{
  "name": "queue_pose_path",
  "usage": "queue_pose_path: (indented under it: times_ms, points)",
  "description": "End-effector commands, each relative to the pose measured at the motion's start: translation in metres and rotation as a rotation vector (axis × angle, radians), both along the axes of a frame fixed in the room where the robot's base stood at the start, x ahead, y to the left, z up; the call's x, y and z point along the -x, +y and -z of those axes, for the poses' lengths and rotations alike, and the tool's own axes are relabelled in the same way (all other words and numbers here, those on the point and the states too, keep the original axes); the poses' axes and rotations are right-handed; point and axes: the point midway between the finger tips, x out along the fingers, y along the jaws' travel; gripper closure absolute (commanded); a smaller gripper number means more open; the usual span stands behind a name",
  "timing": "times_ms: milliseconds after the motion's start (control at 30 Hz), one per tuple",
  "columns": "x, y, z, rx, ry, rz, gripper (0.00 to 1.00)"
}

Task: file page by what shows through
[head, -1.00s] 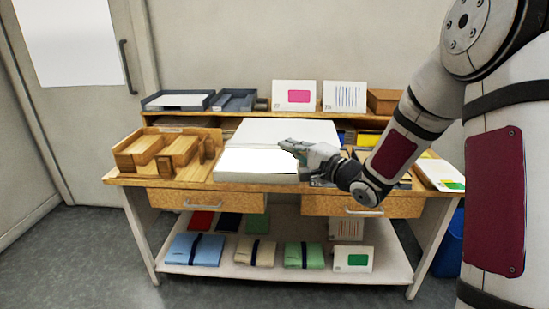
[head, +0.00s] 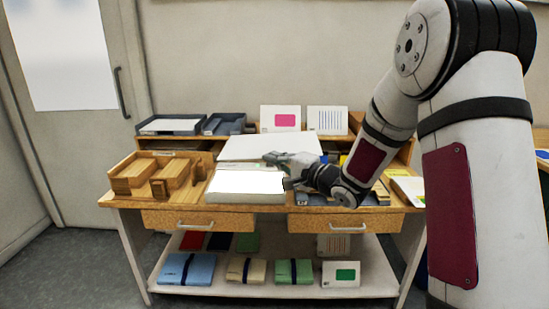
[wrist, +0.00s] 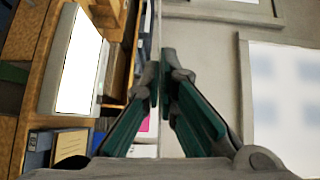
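A blank white page (head: 262,147) is held roughly flat above and behind a brightly lit white light panel (head: 246,183) on the table. My gripper (head: 279,160) is at the page's near edge. In the wrist view the page shows edge-on as a thin pale strip (wrist: 157,30) between my nearly closed fingers. The lit panel is at left there (wrist: 80,62). No mark shows through the page. A card with a pink block (head: 285,120) and a card with vertical lines (head: 327,120) stand on the back ledge. Grey trays are at left (head: 172,125) and beside it (head: 225,125).
Wooden holders (head: 150,178) fill the table's left side. A sheet with coloured marks (head: 407,188) lies at right. The lower shelf (head: 310,292) holds banded folders and a card with a green block (head: 345,274). A door (head: 75,60) stands at left.

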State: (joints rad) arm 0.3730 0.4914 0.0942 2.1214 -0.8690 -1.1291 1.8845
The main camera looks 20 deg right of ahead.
Motion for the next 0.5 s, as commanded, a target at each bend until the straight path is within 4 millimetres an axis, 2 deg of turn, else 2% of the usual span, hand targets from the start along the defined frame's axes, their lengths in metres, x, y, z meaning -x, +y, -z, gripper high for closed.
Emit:
queue_pose_path:
  times_ms: [33,500]
  points:
    - [0.0027,0.0006,-0.0071,0.035,0.010,-0.002,1.00]
    - [0.0033,0.0013,-0.0072,0.427,0.146,-0.003,1.00]
